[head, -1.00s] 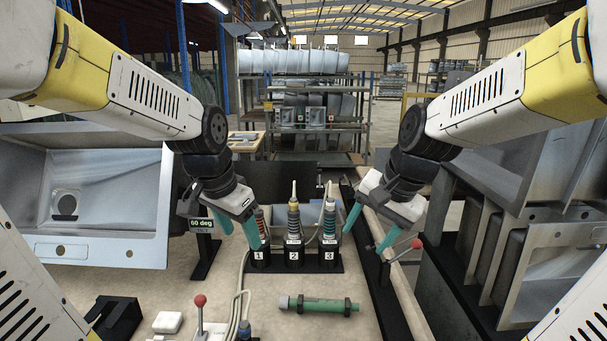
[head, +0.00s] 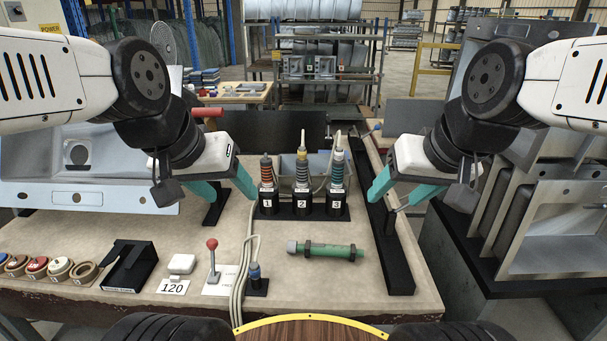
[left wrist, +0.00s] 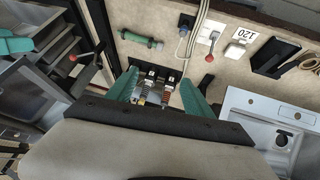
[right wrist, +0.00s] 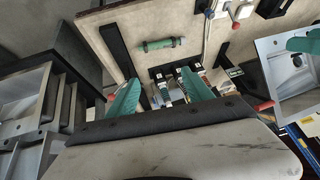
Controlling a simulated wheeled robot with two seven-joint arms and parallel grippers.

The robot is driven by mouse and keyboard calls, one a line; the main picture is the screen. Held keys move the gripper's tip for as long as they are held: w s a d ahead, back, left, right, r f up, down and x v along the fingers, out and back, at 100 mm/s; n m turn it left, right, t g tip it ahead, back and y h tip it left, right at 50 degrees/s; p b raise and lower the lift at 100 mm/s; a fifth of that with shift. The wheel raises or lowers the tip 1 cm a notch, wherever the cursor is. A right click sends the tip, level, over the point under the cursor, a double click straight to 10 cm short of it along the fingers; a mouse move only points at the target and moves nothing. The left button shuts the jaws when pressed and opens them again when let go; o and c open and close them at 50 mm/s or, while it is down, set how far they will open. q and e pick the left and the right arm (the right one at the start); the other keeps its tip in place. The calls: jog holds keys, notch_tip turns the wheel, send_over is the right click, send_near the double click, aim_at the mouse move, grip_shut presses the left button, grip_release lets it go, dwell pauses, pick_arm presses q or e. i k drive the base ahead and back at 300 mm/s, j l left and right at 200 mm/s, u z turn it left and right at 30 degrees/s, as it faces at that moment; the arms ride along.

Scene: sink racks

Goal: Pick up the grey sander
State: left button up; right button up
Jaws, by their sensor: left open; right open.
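I cannot tell for sure which thing is the grey sander. Three upright tools with coiled bands stand in a black holder (head: 278,211): tool 1 (head: 266,173) has orange-brown bands, tool 2 (head: 302,173) is yellow and grey, tool 3 (head: 337,172) is teal. My left gripper (head: 232,198) is open and empty, left of tool 1. My right gripper (head: 386,200) is open and empty, right of tool 3 by a black rail. In the left wrist view the holder's tools (left wrist: 150,87) show between the open fingers. In the right wrist view the tools (right wrist: 164,94) show likewise.
A green cylinder (head: 330,250) lies in front of the holder. A red-knobbed lever (head: 212,258), a white block (head: 182,263), a black wedge stand (head: 130,266) and several round discs (head: 60,267) lie front left. Metal sinks (head: 110,195) stand left. A black rail (head: 389,250) runs right.

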aim_at(302, 188)
jog(key=u, duration=1.55)
jog(key=z, duration=1.45)
jog(key=j+z, duration=0.35)
jog(key=j, duration=0.35)
jog(key=j+z, duration=0.35)
jog(key=j, duration=0.4)
